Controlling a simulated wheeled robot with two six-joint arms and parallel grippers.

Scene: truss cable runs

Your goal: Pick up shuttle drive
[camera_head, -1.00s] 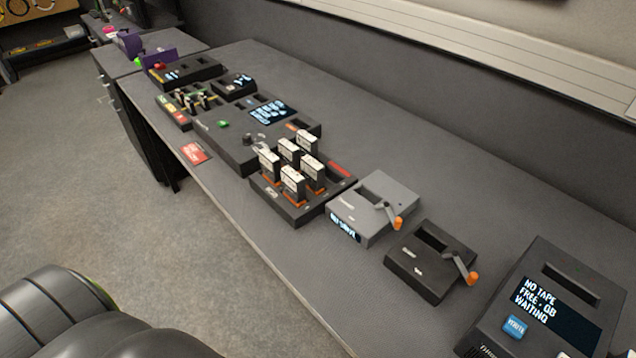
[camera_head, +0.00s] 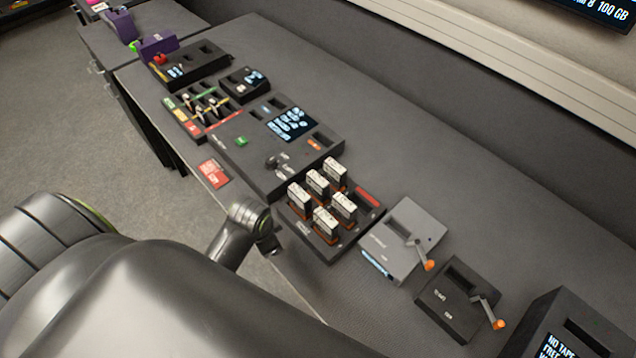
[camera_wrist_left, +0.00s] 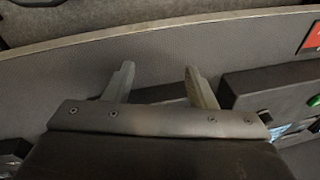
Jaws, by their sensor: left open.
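Several white upright drives with orange bases stand in a black tray (camera_head: 368,222) in the head view, one of them a front-left drive (camera_head: 299,200). I cannot tell which thing is the shuttle drive. My left arm reaches over the bench's front edge, with its end just left of the tray. The drives are not seen in the wrist view. My right gripper is not in view.
A large black console (camera_head: 255,165) with a screen and green button stands left of the tray. A red card (camera_head: 213,172) lies near the front edge. A grey crank unit (camera_head: 405,235) and a black crank unit (camera_head: 450,305) stand right. The bench behind is clear.

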